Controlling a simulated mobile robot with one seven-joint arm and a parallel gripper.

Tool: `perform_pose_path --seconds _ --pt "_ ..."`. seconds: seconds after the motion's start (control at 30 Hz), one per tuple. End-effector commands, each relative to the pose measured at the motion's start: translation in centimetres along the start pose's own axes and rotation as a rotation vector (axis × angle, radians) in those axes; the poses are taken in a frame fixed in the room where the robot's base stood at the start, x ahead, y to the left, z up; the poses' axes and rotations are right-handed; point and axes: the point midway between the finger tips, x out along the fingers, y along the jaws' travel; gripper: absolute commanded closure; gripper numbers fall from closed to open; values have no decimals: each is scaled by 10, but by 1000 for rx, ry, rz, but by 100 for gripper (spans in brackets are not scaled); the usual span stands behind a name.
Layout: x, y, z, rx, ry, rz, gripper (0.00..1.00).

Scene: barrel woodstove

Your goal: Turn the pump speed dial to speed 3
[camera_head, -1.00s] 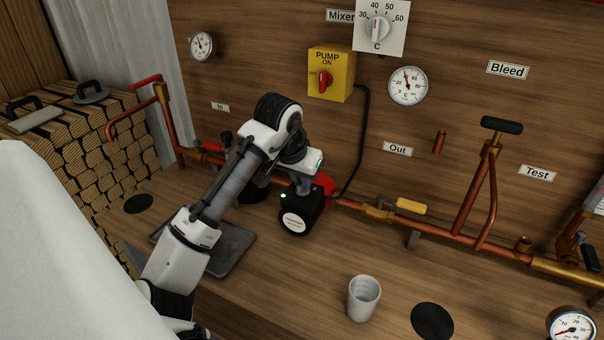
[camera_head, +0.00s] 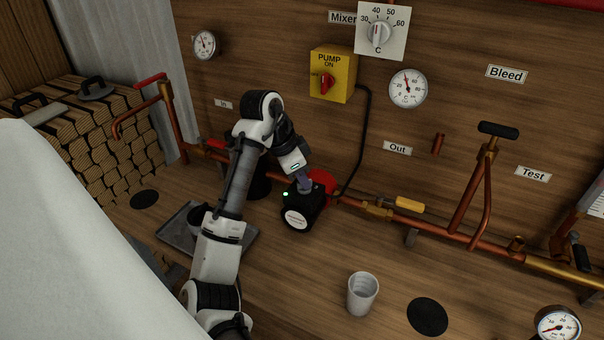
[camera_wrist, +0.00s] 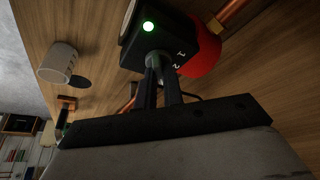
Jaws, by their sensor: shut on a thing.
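The pump has a black box (camera_head: 300,212) with a round white label and a small green light, and a red body (camera_head: 323,186) behind it. It sits on the copper pipe line. In the wrist view, the black box (camera_wrist: 172,40) shows the lit green light and the marks 1 and 2 near the grey speed dial (camera_wrist: 158,56). My gripper (camera_head: 304,184) reaches down to the top of the box. In the wrist view, its two fingers (camera_wrist: 160,72) are shut on the dial. The dial's pointer and the mark 3 cannot be made out.
A yellow pump switch (camera_head: 331,75) with a red knob is on the wooden wall above. A yellow-handled valve (camera_head: 409,205) is on the pipe to the right. A cup (camera_head: 362,293) stands in front on the bench. A dark tray (camera_head: 180,238) lies left, partly behind my arm.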

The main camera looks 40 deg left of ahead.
Motion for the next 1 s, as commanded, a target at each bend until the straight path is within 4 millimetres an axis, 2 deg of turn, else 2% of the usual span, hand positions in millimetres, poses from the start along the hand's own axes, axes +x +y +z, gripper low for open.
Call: perform_pose_path --seconds 0.57,0.6,0.73,0.77,1.0 --pt "0 0 0 31 -2 14 100" --pt "0 0 0 31 -2 14 88" --pt "0 0 0 31 -1 13 71" --pt "0 0 0 31 -1 13 69" --pt "0 0 0 30 0 12 69"
